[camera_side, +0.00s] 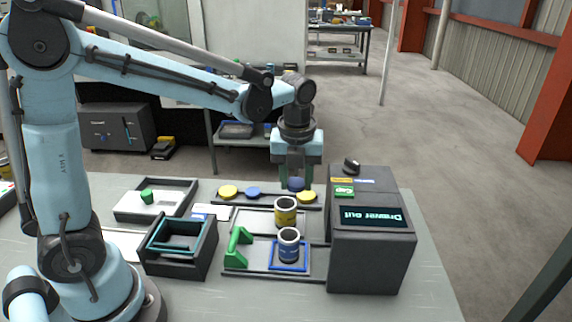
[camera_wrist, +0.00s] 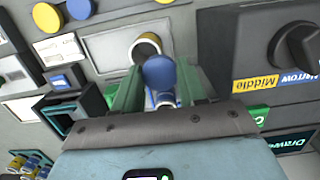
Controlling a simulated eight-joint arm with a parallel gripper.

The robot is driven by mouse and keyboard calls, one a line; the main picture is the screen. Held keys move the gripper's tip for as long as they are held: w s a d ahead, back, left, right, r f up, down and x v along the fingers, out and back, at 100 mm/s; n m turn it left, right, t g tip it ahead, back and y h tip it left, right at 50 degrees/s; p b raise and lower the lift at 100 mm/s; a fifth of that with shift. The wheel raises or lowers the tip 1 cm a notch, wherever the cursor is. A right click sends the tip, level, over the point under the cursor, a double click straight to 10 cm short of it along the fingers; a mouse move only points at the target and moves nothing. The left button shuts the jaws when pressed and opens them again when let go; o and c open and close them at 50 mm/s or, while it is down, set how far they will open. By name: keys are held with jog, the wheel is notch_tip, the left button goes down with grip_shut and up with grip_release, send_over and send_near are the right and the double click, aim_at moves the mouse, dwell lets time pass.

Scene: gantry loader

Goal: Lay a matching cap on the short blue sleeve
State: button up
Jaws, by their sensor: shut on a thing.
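My gripper (camera_side: 296,181) is shut on a blue cap (camera_side: 296,185), above the right part of the cap rack (camera_side: 270,203). In the wrist view the held blue cap (camera_wrist: 159,71) sits between the green fingers. A blue-banded sleeve (camera_side: 289,246) stands upright inside a blue square frame (camera_side: 275,267) on the drawer plate, in front of and below my gripper. In the wrist view the cap and fingers partly hide the blue sleeve (camera_wrist: 166,98). A yellow sleeve (camera_side: 285,212) stands behind it. Two yellow caps (camera_side: 228,192) (camera_side: 307,197) and another blue cap (camera_side: 252,192) lie on the rack.
A dark cabinet (camera_side: 370,260) with a knob (camera_side: 351,166) and a "Drawer out" display stands close on the right. A green handle (camera_side: 238,248) rises at the plate's left. A black bin (camera_side: 180,258) and a tray with a green knob (camera_side: 147,196) lie further left.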

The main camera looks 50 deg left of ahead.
jog(key=s+d+r, duration=0.3)
jog(key=s+d, duration=0.3)
jog(key=s, duration=0.2)
jog(key=shift+w+d+f, duration=0.1)
jog(key=shift+d+f, duration=0.05)
jog(key=shift+f, duration=1.15)
jog(key=shift+w+d+f, duration=0.1)
jog(key=shift+f, duration=1.2)
jog(key=shift+f, duration=0.35)
jog(key=o, duration=1.4)
jog(key=shift+r, duration=3)
